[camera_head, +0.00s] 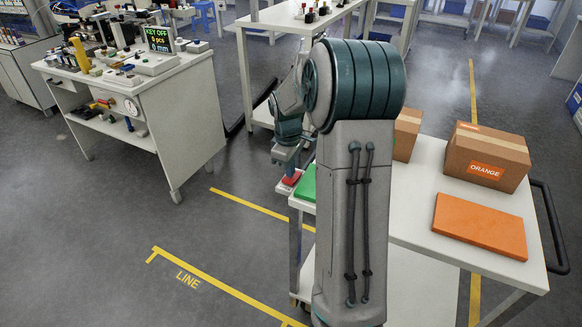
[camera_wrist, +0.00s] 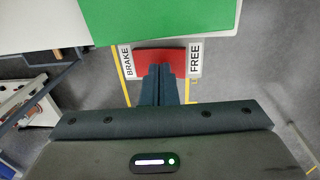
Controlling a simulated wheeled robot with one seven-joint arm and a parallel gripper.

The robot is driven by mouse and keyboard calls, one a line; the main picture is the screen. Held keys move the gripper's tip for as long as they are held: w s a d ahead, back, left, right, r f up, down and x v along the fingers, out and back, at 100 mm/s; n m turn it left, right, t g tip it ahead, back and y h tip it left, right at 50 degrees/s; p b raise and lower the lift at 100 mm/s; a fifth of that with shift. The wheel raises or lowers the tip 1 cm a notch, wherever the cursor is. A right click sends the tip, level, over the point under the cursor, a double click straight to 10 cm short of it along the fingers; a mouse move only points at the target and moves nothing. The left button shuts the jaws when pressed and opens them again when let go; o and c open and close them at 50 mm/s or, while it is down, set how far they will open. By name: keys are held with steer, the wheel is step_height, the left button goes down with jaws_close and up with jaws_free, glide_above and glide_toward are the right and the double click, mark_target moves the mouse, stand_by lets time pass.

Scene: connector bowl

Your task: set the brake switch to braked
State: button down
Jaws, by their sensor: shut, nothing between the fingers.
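The brake switch is a red rocker (camera_wrist: 178,62) between a white BRAKE label (camera_wrist: 126,62) on the left and a white FREE label (camera_wrist: 195,60) on the right in the wrist view. I cannot tell which way it is tipped. In the head view the red switch (camera_head: 291,178) sits at the left end of the white cart (camera_head: 418,230). My gripper (camera_wrist: 161,68) is shut and empty, its fingertips overlapping the middle of the red rocker in the wrist view. Whether they touch it is unclear. In the head view my gripper (camera_head: 289,166) is just above the switch.
A green pad (camera_wrist: 165,20) lies on the cart beside the switch. An orange pad (camera_head: 480,224) and a cardboard box labelled ORANGE (camera_head: 488,155) are farther right, with another box (camera_head: 405,135) partly behind my arm. A workbench (camera_head: 150,95) stands at left, with open floor between.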

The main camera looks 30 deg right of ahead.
steer(key=shift+r+p, duration=0.6)
steer(key=shift+r, duration=0.1)
step_height(320, 180, up, 12)
steer(key=d+p, duration=0.1)
steer(key=p, duration=0.2)
steer(key=shift+w+d+r, duration=0.2)
steer(key=shift+w+r, duration=0.05)
steer(key=shift+w, duration=0.2)
steer(key=s+a+r+m+t+p, duration=0.1)
steer(key=s+a+r+m, duration=0.15)
steer(key=s+a, duration=0.35)
steer(key=s+a+r+m+p, duration=0.1)
steer(key=s+a+r+p, duration=0.15)
steer(key=s+a, duration=0.25)
steer(key=s+a+m+t+p, duration=0.1)
steer(key=s+a+m, duration=0.3)
steer(key=s, duration=0.9)
steer(key=a, duration=0.2)
steer(key=shift+s+a+f+y, duration=0.15)
steer(key=shift+s+a+y, duration=0.15)
steer(key=shift+y, duration=0.1)
